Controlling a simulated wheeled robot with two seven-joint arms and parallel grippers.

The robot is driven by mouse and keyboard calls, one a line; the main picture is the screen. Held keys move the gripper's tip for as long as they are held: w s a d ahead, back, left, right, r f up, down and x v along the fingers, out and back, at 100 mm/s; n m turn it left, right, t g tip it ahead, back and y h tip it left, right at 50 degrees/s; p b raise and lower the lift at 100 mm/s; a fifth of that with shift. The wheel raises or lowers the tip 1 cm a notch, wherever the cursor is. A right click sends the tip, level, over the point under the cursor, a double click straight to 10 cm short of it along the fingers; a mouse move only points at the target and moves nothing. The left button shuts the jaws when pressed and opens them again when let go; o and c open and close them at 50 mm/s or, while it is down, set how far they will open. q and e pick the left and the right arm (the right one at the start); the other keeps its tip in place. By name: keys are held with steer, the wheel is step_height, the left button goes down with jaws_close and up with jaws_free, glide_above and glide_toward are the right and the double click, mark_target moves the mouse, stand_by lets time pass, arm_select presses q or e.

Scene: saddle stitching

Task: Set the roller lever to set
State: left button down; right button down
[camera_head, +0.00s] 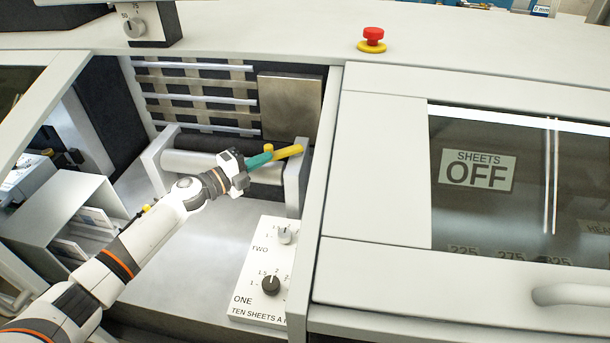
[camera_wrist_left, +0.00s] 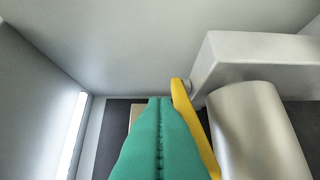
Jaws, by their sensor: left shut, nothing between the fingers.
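The yellow roller lever (camera_head: 288,152) is at the right end of the grey roller (camera_head: 188,163), by the roller's right side bracket. In the left wrist view the lever (camera_wrist_left: 192,125) runs along the right side of my fingers, beside the roller (camera_wrist_left: 258,135). My left gripper (camera_head: 268,157) has green fingers, pressed together with nothing between them. Its tips are right beside the lever; I cannot tell whether they touch it. The fingers also show shut in the left wrist view (camera_wrist_left: 160,102). I see no set mark by the lever. My right gripper is out of view.
A white panel (camera_head: 252,262) with two knobs stands below right of my gripper. A frame post (camera_head: 323,160) rises right of the roller. A sheet display (camera_head: 477,170) reads OFF. A red button (camera_head: 373,34) is on top. The grey floor (camera_head: 200,250) before the roller is bare.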

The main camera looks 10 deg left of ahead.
arm_select(q)
steer(key=shift+w+a+b, duration=0.7)
steer(key=shift+w+a, duration=0.45)
steer(key=shift+a, duration=0.1)
steer(key=shift+w+a+b, duration=0.4)
steer(key=shift+w+a, duration=0.1)
steer(key=shift+w, duration=0.25)
